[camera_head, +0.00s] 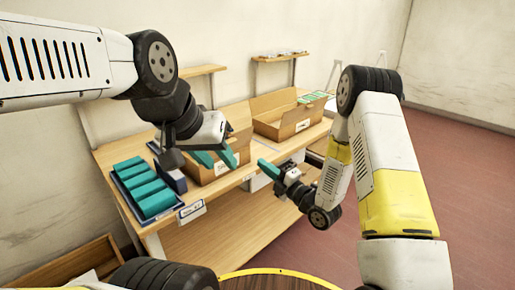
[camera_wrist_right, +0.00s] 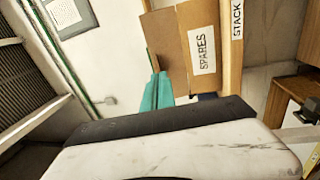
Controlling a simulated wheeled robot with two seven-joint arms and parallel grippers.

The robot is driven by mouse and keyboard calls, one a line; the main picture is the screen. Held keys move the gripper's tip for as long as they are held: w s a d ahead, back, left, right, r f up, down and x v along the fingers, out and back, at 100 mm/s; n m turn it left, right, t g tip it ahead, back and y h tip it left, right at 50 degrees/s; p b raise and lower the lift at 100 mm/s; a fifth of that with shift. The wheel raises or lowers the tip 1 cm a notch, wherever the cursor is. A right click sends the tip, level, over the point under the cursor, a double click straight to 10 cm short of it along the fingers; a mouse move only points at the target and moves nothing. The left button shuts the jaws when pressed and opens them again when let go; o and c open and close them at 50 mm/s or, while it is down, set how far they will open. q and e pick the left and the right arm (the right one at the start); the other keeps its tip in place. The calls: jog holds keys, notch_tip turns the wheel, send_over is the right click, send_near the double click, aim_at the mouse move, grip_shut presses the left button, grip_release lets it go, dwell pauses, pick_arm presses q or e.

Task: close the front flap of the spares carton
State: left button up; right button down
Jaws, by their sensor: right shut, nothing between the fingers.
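The brown spares carton (camera_head: 205,174) stands at the middle of the table, its top partly hidden by my left gripper. In the right wrist view the carton (camera_wrist_right: 200,25) shows turned sideways, with a SPARES label on its front. A darker panel (camera_wrist_right: 163,42), apparently the front flap, stands above the labelled face; its exact angle is unclear. My left gripper (camera_head: 216,159) is over the carton's front, its teal fingers apart; contact cannot be told. My right gripper (camera_head: 268,168) is shut and empty, in front and to the right of the carton. Its fingers (camera_wrist_right: 158,92) point towards the carton.
A tray (camera_head: 128,201) of teal boxes and a dark blue box (camera_head: 172,180) stand left of the carton. Another open carton (camera_head: 283,128) stands to its right. A STACK label (camera_wrist_right: 238,20) is on the table edge. Wall shelves (camera_head: 280,57) are behind.

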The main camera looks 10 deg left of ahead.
pick_arm(q)
jog(key=shift+s+d, duration=0.25)
jog(key=shift+d, duration=0.05)
pick_arm(e)
jog(key=s+x, duration=0.1)
jog(key=x, duration=1.1)
jog(key=shift+a+r+y, duration=0.25)
jog(key=shift+a+y, duration=0.05)
jog(key=shift+a, duration=0.05)
jog(key=shift+w+r, duration=0.1)
jog(key=shift+r, duration=0.05)
